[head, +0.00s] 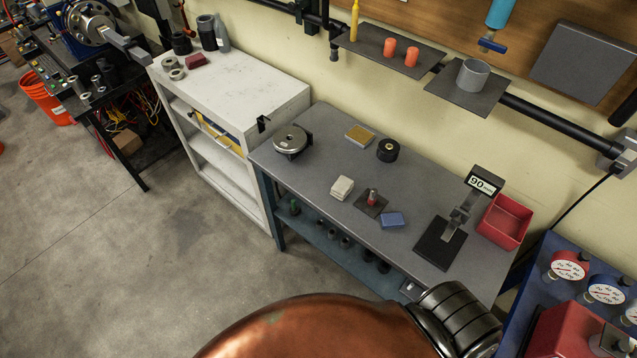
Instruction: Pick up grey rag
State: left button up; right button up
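A pale grey, folded cloth (342,188), which looks like the grey rag, lies on the grey workbench (315,160) near the middle of its top. It forms a small stacked pad, and nothing touches it from above. Neither of my grippers shows in the head view.
On the bench, a small red-topped part on a dark square plate (371,203) and a blue block (392,220) lie right of the cloth. A round metal device (291,141), yellow-topped block (359,135), black roll (388,150), stand marked 90 (462,205) and red bin (504,222) surround them.

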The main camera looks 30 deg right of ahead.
aim_at(344, 186)
jog(key=z, duration=0.05)
jog(key=i, duration=0.75)
jog(key=z, duration=2.3)
